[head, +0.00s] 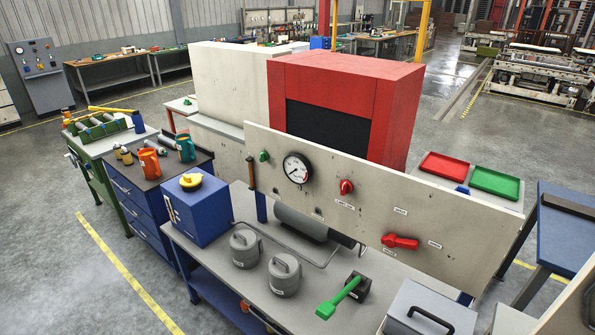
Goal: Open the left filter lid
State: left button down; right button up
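Two grey round filter canisters stand on the grey bench top in the lower middle of the head view. The left filter (244,255) is farther back and to the left. The right filter (283,282) is a little nearer. Each has a lid with a dark handle on top, and the left filter lid (243,237) sits on its canister and looks closed. Small white labels show on their fronts. Neither of my grippers is in view.
Left of the filters is a blue box (196,212) with a yellow knob on top. A bent grey pipe (313,258) runs behind them. A green-handled lever (340,298) and grey box (430,315) stand to the right. A beige panel (375,200) with gauge and red handles rises behind.

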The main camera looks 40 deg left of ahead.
aim_at(244, 244)
jog(key=u, duration=1.65)
jog(key=i+j+z, duration=0.1)
